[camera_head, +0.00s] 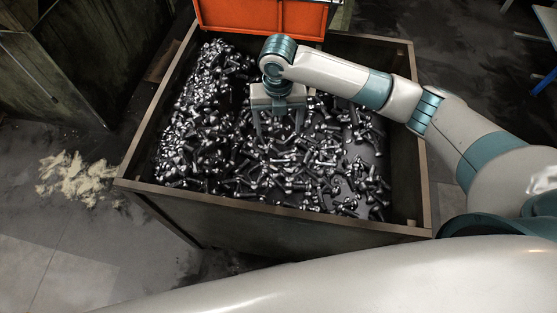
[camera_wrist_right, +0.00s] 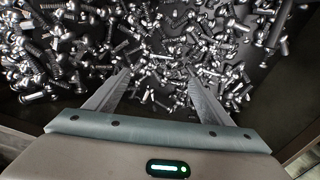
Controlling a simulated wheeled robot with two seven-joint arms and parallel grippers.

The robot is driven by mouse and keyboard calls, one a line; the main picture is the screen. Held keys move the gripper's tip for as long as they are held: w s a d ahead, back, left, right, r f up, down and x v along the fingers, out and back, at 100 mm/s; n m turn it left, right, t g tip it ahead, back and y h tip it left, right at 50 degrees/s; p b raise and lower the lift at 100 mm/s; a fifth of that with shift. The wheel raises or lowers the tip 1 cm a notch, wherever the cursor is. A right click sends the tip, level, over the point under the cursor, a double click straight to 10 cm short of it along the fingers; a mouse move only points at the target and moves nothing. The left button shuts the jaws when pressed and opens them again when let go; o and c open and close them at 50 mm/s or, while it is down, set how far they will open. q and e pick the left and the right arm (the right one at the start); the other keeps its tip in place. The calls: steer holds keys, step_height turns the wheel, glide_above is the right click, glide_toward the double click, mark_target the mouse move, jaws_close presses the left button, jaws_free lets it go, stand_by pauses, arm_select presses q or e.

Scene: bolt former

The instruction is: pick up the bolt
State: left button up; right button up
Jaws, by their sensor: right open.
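Many metal bolts (camera_head: 285,165) lie in a loose heap inside a large open bin (camera_head: 290,219). Which single bolt is meant cannot be told. My right gripper (camera_head: 277,137) points down over the heap, near the middle of the bin. In the right wrist view its two fingers (camera_wrist_right: 158,78) are apart, with bolts showing between and beyond the tips. Nothing is held between them. Whether the tips touch any bolt cannot be told. My left gripper is not in view.
The bin's rim (camera_head: 425,150) stands around the heap on all sides. An orange container (camera_head: 262,18) is at the far side. Pale debris (camera_head: 78,178) lies on the floor at left. A blue-legged table (camera_head: 543,82) stands far right.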

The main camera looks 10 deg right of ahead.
steer(key=shift+f, duration=0.1)
steer(key=p, duration=0.2)
glide_above(279, 160)
step_height(279, 160, down, 11)
steer(key=shift+r, duration=0.1)
steer(key=shift+f, duration=0.6)
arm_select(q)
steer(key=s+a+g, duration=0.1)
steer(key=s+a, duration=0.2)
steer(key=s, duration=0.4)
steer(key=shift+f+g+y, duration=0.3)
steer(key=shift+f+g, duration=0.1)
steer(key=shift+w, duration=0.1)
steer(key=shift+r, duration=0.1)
arm_select(e)
steer(key=shift+f, duration=0.1)
